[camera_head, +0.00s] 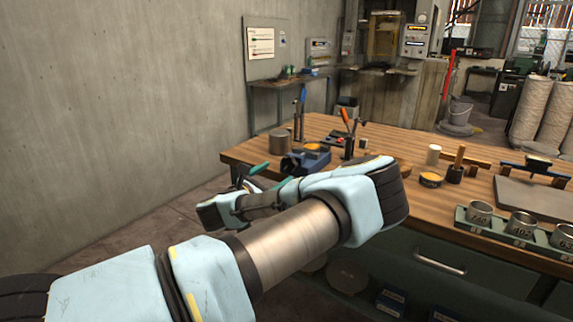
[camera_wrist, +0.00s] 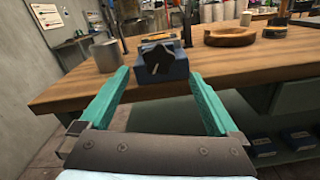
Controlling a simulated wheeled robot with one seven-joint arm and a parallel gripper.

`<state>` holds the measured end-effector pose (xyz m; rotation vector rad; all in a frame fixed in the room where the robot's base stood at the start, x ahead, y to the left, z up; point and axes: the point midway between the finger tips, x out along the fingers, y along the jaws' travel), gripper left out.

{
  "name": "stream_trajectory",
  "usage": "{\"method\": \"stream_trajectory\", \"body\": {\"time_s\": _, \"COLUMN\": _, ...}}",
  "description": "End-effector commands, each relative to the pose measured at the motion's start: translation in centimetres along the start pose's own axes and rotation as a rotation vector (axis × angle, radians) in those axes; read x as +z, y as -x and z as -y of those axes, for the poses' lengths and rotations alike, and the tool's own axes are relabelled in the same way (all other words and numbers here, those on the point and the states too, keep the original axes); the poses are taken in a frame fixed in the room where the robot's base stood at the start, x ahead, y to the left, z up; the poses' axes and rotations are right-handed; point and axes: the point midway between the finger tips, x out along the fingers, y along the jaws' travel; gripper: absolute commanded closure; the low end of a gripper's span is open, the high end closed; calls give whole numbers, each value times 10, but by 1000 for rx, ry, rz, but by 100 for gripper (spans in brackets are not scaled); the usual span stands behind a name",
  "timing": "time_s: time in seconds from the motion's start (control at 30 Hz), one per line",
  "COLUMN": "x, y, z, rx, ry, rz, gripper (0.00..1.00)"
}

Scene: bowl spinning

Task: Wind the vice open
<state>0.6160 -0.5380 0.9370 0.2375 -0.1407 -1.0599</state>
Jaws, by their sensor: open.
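The blue vice (camera_head: 306,160) stands at the near left part of the wooden workbench, partly behind my arm in the head view. In the wrist view the vice (camera_wrist: 160,66) sits at the bench's front edge, with a dark handle on its front face. My gripper (camera_head: 262,176) has green fingers and is in front of the vice. In the wrist view my gripper (camera_wrist: 163,92) is open and empty, its two fingers apart on either side of the vice's front, short of it. Whether the vice's jaws are apart is too small to tell.
A grey metal cylinder (camera_wrist: 107,56) stands left of the vice. A round wooden piece (camera_wrist: 230,36) lies to its right. The wooden bench (camera_head: 400,150) also carries upright tools and a rack of metal cups (camera_head: 520,226). The floor left of the bench is clear.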

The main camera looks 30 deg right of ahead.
Motion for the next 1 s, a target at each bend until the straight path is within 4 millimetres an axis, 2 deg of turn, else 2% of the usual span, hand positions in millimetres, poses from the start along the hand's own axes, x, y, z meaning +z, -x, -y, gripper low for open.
{"method": "stream_trajectory", "body": {"time_s": 0.1, "x": 4, "y": -23, "z": -1, "rx": -1, "ry": 3, "rz": 2, "gripper": 4}}
{"method": "stream_trajectory", "body": {"time_s": 0.3, "x": 2, "y": -49, "z": -1, "rx": 1, "ry": 3, "rz": 0, "gripper": 4}}
{"method": "stream_trajectory", "body": {"time_s": 0.43, "x": 0, "y": -56, "z": -1, "rx": 2, "ry": 2, "rz": -1, "gripper": 4}}
{"method": "stream_trajectory", "body": {"time_s": 0.73, "x": 0, "y": -58, "z": -1, "rx": 2, "ry": 2, "rz": -1, "gripper": 4}}
{"method": "stream_trajectory", "body": {"time_s": 1.0, "x": 0, "y": -58, "z": -1, "rx": 2, "ry": 2, "rz": -1, "gripper": 34}}
